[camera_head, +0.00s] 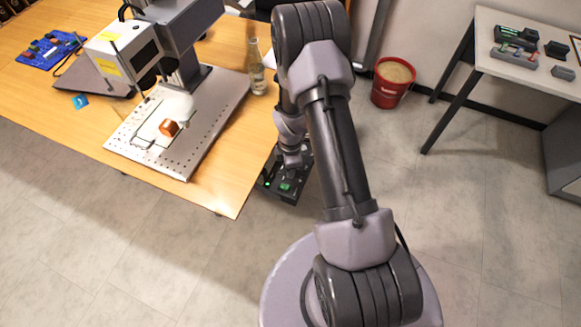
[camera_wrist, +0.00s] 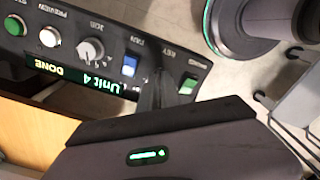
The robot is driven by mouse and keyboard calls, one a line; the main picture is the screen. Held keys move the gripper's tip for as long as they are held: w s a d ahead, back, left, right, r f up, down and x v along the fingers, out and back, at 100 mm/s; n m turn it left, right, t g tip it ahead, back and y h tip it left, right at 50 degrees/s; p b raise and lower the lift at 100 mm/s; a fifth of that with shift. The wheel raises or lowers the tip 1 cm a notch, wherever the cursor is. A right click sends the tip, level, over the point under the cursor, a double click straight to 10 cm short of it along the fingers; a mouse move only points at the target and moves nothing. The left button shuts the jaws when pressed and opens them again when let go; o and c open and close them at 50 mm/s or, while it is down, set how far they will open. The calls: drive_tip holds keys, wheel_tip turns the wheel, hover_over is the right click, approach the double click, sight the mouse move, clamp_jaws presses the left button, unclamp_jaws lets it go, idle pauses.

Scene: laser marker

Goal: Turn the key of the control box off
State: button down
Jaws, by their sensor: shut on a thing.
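The black control box (camera_head: 291,187) is beside the desk's right edge in the head view, partly hidden by my arm. In the wrist view the control box (camera_wrist: 115,45) appears upside down, with its display (camera_wrist: 88,80) reading "Unit 4" and "DONE". My gripper (camera_wrist: 160,88) is at the panel by the "KEY" label, between a blue rocker switch (camera_wrist: 130,66) and a green-lit switch (camera_wrist: 188,85). It is shut on the key, which the dark fingers hide, so I cannot tell the key's angle.
A grey knob (camera_wrist: 90,50), a white button (camera_wrist: 49,36) and a green button (camera_wrist: 15,25) share the panel. The laser marker (camera_head: 125,50) stands on the wooden desk (camera_head: 232,190). A red bucket (camera_head: 391,82) is on the floor to the right.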

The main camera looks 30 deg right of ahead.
drive_tip(key=shift+n, duration=1)
drive_tip(key=c, duration=1.6)
unclamp_jaws()
wheel_tip(320, 180, up, 17)
drive_tip(key=p, duration=0.6)
drive_tip(key=shift+r, duration=0.2)
